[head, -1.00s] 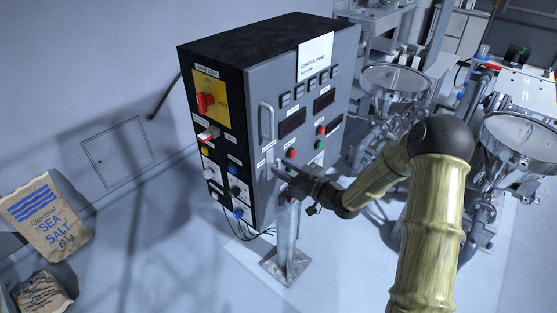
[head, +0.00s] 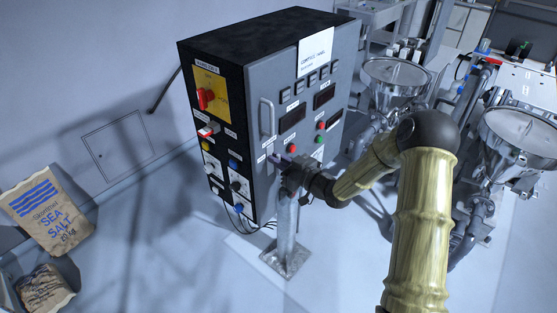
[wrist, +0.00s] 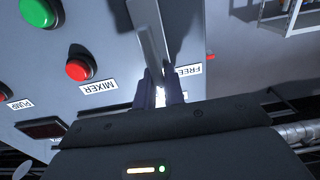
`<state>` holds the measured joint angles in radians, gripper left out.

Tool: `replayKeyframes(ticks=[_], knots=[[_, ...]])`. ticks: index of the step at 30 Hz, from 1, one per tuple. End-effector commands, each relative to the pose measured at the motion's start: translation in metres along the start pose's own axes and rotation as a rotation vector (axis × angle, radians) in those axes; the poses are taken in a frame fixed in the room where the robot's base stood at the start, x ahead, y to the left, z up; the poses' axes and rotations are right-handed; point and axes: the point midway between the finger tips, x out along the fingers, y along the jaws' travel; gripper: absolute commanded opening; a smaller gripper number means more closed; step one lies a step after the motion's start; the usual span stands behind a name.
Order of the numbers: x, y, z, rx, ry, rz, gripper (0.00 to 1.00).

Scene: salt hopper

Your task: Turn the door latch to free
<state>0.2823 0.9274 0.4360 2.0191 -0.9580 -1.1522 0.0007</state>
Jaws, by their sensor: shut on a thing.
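The door latch, a flat grey lever (wrist: 149,38), runs from the top of the wrist view down between my gripper's fingers (wrist: 160,90). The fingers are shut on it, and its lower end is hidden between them. A white label reading FREE (wrist: 188,71) sits just right of the fingers on the grey door. In the head view my gripper (head: 291,166) is at the lower front of the control panel door (head: 320,70) and hides most of the latch. The grey cabinet door looks shut against its black body (head: 235,50).
A metal post (head: 287,240) stands below. Steel hoppers (head: 396,72) stand to the right, salt sacks (head: 50,212) lie at left. Open floor lies in front.

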Motion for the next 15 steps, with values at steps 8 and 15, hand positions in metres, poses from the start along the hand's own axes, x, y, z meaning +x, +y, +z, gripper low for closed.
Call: replayKeyframes(ticks=[8,15], knots=[[-0.0002,0.0018,0.0006,0.082,0.001,0.0,0.0],[-0.0003,0.005,0.0015,0.243,0.0,0.0,0.0]])
